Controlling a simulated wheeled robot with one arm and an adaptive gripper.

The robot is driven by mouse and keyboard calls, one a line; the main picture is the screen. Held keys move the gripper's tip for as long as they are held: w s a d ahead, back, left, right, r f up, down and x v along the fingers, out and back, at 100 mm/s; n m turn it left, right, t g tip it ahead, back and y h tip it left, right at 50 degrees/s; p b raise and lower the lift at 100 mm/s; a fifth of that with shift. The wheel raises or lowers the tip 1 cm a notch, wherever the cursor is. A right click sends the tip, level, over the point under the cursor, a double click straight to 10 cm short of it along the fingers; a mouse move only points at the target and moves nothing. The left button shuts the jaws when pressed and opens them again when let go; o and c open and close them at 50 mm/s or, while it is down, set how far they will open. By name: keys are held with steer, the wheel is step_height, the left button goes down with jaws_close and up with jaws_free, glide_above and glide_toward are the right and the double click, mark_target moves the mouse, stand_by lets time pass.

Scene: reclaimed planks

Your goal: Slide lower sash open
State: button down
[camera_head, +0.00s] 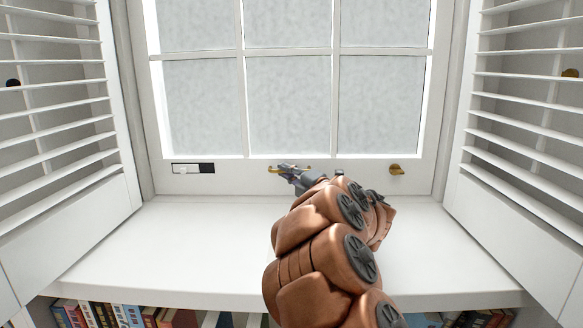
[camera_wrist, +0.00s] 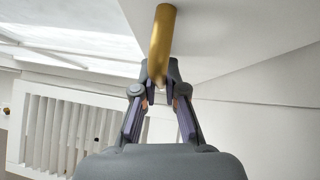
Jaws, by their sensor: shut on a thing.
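The lower sash (camera_head: 225,178) is a white window frame with several frosted panes, standing at the back of the sill. A brass handle (camera_head: 275,169) sits at the middle of its bottom rail, and it also shows as a gold bar in the wrist view (camera_wrist: 162,40). My gripper (camera_head: 291,169) is at this handle, and its fingers (camera_wrist: 159,82) are closed around the bar's near end. The fingers partly hide the handle in the head view.
Louvred shutters (camera_head: 60,110) stand open on both sides. The white sill (camera_head: 160,240) is clear; books (camera_head: 120,316) line a shelf below.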

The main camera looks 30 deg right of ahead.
mark_target(286, 103)
steer(key=shift+r, duration=0.2)
step_height(286, 103, up, 18)
steer(key=p, duration=1.3)
steer(key=c, duration=1.5)
jaws_free()
steer(key=s+d+f, duration=0.1)
steer(key=s, duration=1.1)
steer(key=shift+d+f, duration=0.3)
steer(key=shift+d, duration=0.05)
